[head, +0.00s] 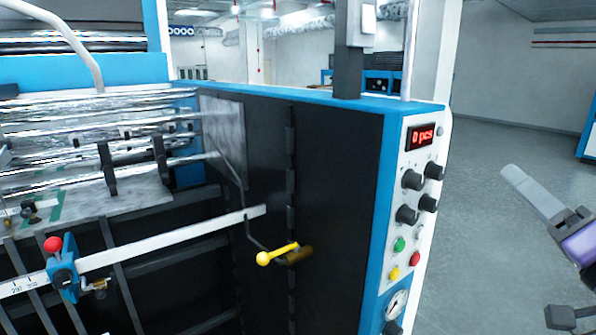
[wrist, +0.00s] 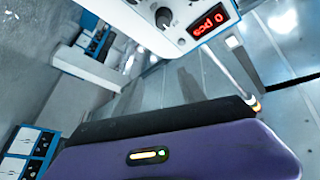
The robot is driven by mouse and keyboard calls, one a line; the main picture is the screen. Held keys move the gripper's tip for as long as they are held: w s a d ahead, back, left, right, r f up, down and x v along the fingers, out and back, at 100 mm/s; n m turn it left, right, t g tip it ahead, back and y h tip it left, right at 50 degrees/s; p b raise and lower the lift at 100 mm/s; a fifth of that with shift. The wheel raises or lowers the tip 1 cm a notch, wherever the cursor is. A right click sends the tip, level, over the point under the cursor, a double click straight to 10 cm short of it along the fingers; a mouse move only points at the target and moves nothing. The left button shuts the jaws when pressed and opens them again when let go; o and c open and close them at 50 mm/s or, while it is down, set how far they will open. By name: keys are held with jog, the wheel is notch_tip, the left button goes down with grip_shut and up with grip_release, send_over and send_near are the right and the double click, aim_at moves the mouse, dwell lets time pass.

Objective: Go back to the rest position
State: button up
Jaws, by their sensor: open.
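My gripper (head: 578,243) shows only in part at the right edge of the head view, a purple body with grey and black parts. It is over open floor, right of the machine's control panel and apart from it. In the wrist view its purple housing (wrist: 180,150) with a small lit strip fills the bottom. The jaws are open and I see nothing held. The fingertips are not clear in either view.
The laminating machine's control panel (head: 410,210) has a red "0 pcs" display (head: 422,136), knobs and buttons. A yellow-handled lever (head: 278,254) and a red-knobbed blue clamp (head: 63,270) on a white bar are left. Grey floor (head: 480,270) is clear at right.

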jog(key=s+a+f+h, duration=0.1)
jog(key=s+f+h, duration=0.35)
jog(key=f, duration=0.55)
jog(key=s+f+h, duration=0.3)
jog(key=s+f, duration=0.3)
jog(key=f, duration=0.3)
jog(key=s+a+f+n+g+y, duration=0.1)
jog(key=s+a+f, duration=0.3)
jog(key=s, duration=0.5)
jog(key=s+a+f+n+g+y+b, duration=0.1)
jog(key=s+a+f+n+g, duration=0.2)
jog(key=s+f, duration=0.4)
jog(key=s+a+f+n+g+y, duration=0.1)
jog(key=s+a+f, duration=0.4)
jog(key=s, duration=0.7)
jog(key=shift+a+f+n+g+y, duration=0.2)
jog(key=shift+f+n+g+y, duration=0.3)
jog(key=shift+g, duration=0.2)
